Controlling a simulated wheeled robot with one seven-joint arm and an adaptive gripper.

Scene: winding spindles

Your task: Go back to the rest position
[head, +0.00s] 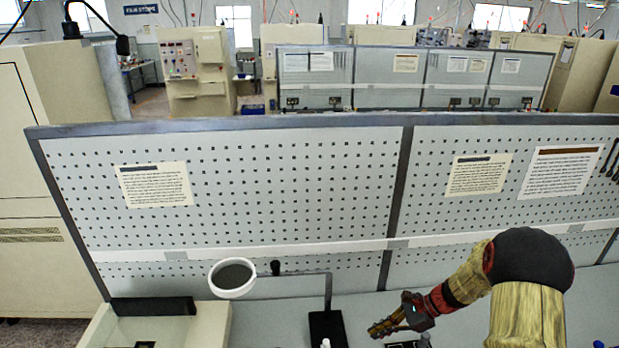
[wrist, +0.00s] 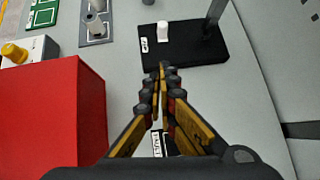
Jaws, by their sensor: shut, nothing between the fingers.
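My gripper (wrist: 162,75) is in the middle of the wrist view, its yellow and black fingers meeting at the tips with nothing between them. In the head view my gripper (head: 377,331) is low, right of the middle, in front of the pegboard and just right of a black stand base. My arm reaches in from the lower right. The fingertips appear close to the near edge of the black base (wrist: 185,50) in the wrist view; I cannot tell the height between them.
A red box (wrist: 55,115) stands left of the gripper in the wrist view. Grey and green plates lie beyond it. A white round-headed lamp or magnifier (head: 233,278) hangs left of the gripper. The pegboard panel (head: 240,190) runs behind the bench. A small labelled item (wrist: 157,143) lies under the fingers.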

